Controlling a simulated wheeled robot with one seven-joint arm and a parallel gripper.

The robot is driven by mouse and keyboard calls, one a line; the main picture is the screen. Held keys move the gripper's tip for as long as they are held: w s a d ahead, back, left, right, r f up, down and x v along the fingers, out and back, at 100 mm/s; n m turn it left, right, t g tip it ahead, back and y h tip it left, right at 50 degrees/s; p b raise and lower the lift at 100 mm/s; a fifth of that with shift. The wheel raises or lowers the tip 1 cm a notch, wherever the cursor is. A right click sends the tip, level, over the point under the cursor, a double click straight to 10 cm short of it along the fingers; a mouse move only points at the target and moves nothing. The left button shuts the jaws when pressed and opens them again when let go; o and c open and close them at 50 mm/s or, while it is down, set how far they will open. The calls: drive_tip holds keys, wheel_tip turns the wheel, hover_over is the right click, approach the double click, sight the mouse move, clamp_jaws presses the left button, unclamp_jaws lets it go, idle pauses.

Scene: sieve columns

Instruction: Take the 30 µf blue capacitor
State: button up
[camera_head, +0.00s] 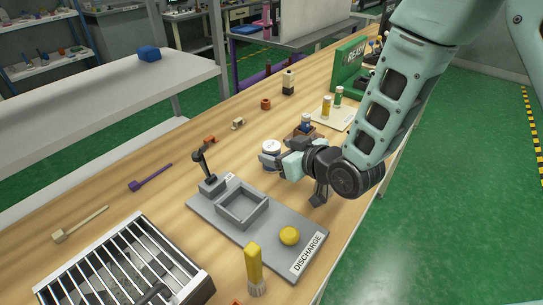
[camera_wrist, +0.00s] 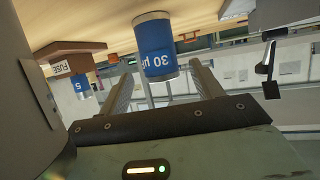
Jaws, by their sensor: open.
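The blue capacitor marked 30 µF (camera_wrist: 155,48) appears upside down in the wrist view, at and just beyond the tips of my gripper (camera_wrist: 160,72). One finger is on each side of it, with visible gaps. In the head view, the capacitor (camera_head: 271,146) is a short cylinder with a pale top standing on the wooden table. My gripper (camera_head: 274,156) is open, low beside it, and partly covers it. I cannot tell whether a finger touches it.
A second blue capacitor, marked 5 (camera_wrist: 80,86), sits on a brown block labelled FUSE (camera_wrist: 78,62), close by. A grey discharge panel (camera_head: 262,226) with a lever and yellow button lies in front.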

sight(278, 152)
drive_tip(key=shift+x, duration=1.85)
drive_tip(key=shift+a, duration=0.1)
drive_tip(key=c, duration=1.1)
drive_tip(key=shift+c, duration=0.2)
drive_tip(key=shift+r, duration=0.1)
